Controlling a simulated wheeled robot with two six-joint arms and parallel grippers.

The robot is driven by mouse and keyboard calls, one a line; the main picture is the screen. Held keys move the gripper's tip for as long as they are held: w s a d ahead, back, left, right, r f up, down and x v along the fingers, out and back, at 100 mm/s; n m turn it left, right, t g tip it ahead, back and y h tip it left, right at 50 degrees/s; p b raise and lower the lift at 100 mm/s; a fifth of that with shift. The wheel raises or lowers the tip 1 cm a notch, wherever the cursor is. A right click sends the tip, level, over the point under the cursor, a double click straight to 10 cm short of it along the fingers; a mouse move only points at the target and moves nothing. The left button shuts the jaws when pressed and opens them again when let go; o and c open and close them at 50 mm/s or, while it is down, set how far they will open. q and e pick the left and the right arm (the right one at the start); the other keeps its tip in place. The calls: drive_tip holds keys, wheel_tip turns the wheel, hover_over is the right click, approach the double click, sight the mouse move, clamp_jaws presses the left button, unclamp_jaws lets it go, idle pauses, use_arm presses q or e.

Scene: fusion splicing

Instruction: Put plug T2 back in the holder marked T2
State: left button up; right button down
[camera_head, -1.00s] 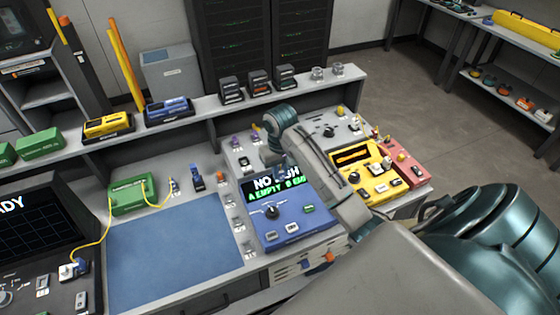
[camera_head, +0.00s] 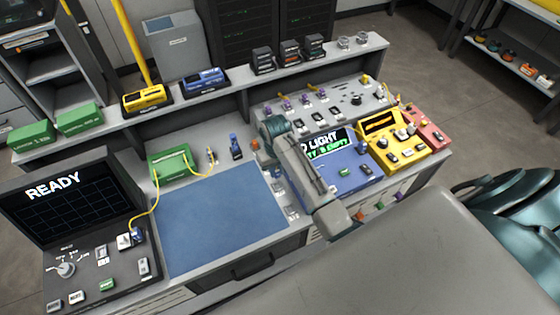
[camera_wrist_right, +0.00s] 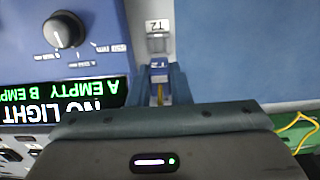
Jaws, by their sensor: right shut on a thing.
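In the right wrist view the holder marked T2 (camera_wrist_right: 157,43) is a small grey block with a white T2 label on the light panel strip. Plug T2 (camera_wrist_right: 158,66), blue with a pale label and a yellow part behind, is between the fingers of my right gripper (camera_wrist_right: 159,80). The fingers are shut on it. The plug's front end is close to the holder and in line with it; I cannot tell whether they touch. In the head view my right arm hides the gripper and plug. My left gripper is not in view.
The blue meter (camera_head: 352,172) reading NO LIGHT stands beside the holder strip. A blue mat (camera_head: 222,218) lies on its other side. A green box (camera_head: 170,165) with a yellow fibre sits behind the mat. Yellow (camera_head: 390,140) and red (camera_head: 428,130) units are at the right.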

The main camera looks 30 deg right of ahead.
sight(276, 178)
drive_tip(key=f, duration=0.2)
drive_tip(key=shift+s+d+f, duration=0.15)
drive_tip(key=shift+d+f, duration=0.15)
drive_tip(key=shift+a+f, duration=0.15)
drive_tip(key=shift+f, duration=0.2)
drive_tip(key=shift+a+f, duration=0.15)
drive_tip(key=shift+f, duration=1.05)
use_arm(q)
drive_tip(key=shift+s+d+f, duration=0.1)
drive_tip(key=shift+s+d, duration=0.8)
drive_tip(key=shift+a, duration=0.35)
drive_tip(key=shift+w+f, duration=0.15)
use_arm(e)
drive_tip(key=shift+f, duration=0.5)
